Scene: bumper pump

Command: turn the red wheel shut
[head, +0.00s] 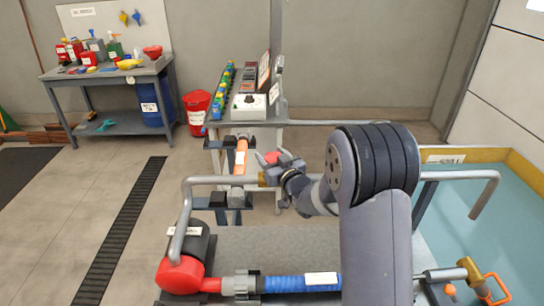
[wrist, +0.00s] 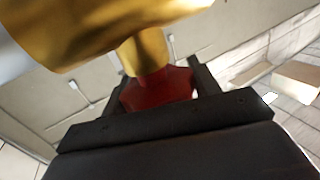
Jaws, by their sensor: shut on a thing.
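The red wheel (head: 272,156) shows as a small red patch at my gripper in the middle of the head view. My gripper (head: 267,164) reaches it from the right, at the grey pipe rail. In the wrist view the dark red wheel (wrist: 158,93) sits between the two black fingers of my gripper (wrist: 158,85), which is shut on it. A brass valve body (wrist: 115,35) with a short brass neck meets the wheel there. Most of the wheel's rim is hidden by the fingers, so I cannot tell how far it is turned.
A grey pipe rail (head: 215,180) crosses by my gripper. In front are a red pump part (head: 180,275) and a blue hose (head: 295,284). A panel stand (head: 249,107) is behind, a workbench (head: 60,72) far left, a teal basin (head: 500,215) right.

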